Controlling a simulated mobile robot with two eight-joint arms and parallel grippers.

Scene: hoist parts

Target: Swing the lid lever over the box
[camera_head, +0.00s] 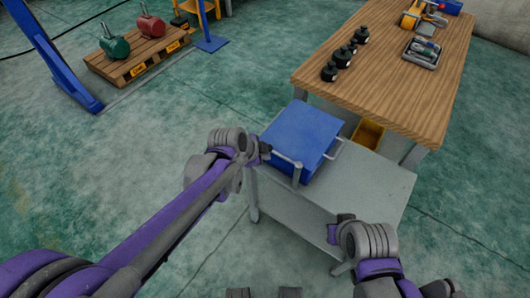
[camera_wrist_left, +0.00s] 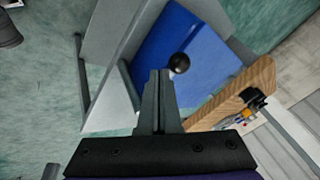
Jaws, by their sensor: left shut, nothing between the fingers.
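The blue box with its flat lid (camera_head: 302,132) stands on a grey cart (camera_head: 370,186); the blue lid also shows in the left wrist view (camera_wrist_left: 190,48). A thin grey bar (camera_head: 284,158) runs along the box's near left edge, beside my left gripper (camera_head: 265,148). In the left wrist view a black ball knob (camera_wrist_left: 179,63) shows just past the tips of my left gripper (camera_wrist_left: 160,73). Its fingers are shut and empty; whether they touch the knob is unclear. My right gripper (camera_head: 335,222) is low over the cart's near side, its fingers not clear.
A wooden table (camera_head: 400,75) stands behind the cart, with black weights (camera_head: 340,57) and a tool tray (camera_head: 422,52). A pallet (camera_head: 140,62) with red and green parts lies far left. Open floor lies left of the cart.

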